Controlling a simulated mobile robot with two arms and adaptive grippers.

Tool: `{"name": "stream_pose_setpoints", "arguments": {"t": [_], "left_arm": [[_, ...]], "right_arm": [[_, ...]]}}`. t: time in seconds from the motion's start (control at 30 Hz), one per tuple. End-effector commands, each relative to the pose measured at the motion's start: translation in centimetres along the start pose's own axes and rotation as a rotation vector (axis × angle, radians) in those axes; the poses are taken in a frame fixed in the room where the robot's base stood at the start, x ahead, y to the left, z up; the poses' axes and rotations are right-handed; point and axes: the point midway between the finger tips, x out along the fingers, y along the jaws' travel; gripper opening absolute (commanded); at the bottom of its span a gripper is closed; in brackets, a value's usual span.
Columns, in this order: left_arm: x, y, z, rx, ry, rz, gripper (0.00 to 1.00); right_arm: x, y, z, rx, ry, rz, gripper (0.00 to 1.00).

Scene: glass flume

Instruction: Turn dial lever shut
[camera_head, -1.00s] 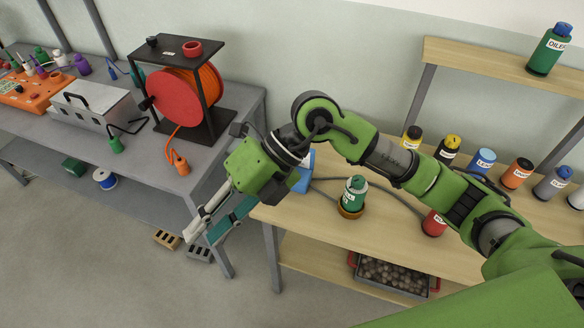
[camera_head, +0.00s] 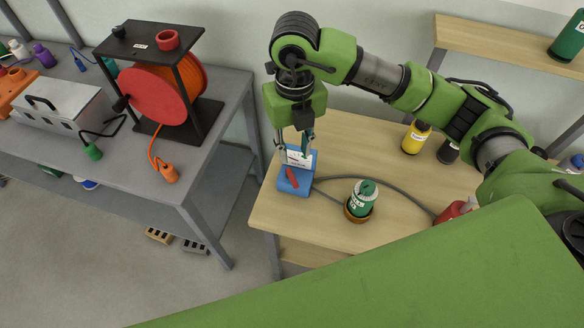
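A blue box (camera_head: 298,189) sits near the left end of the wooden bench. It has a white dial face (camera_head: 300,158) and a red lever (camera_head: 292,179) slanting across its front. My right gripper (camera_head: 294,150) points down over the back of the box, its fingers spread on either side of the white face. It looks open, with nothing held between the fingers. I cannot tell whether a finger touches the box. The lever lies in front of the fingers, apart from them in the picture. My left gripper is not in view.
A green bottle (camera_head: 361,197) stands in a round holder right of the box, with grey hoses around it. A red bottle (camera_head: 455,211) and a yellow bottle (camera_head: 416,138) are further right. A grey table (camera_head: 215,140) with a cable reel (camera_head: 158,92) stands left, across a gap.

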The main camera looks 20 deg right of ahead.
Motion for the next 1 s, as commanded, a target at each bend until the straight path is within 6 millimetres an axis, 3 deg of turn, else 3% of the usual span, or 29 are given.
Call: {"name": "stream_pose_setpoints", "arguments": {"t": [0.3, 0.5, 0.7, 0.97, 1.0], "left_arm": [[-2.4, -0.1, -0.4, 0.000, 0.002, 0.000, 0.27], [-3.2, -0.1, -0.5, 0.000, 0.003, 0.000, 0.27], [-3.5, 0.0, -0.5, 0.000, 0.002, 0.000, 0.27], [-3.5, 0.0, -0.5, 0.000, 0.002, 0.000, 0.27], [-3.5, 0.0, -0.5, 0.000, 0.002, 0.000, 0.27]], "right_arm": [[6.6, 0.0, -0.2, 0.000, 0.006, 0.000, 0.27], [9.8, 0.0, -0.1, 0.000, 0.003, 0.001, 0.27], [11.3, 0.0, 0.0, -0.001, 0.001, 0.001, 0.27], [11.5, 0.1, 0.0, -0.001, 0.000, 0.002, 0.27], [11.5, 0.1, 0.0, -0.001, 0.000, 0.002, 0.22]]}}
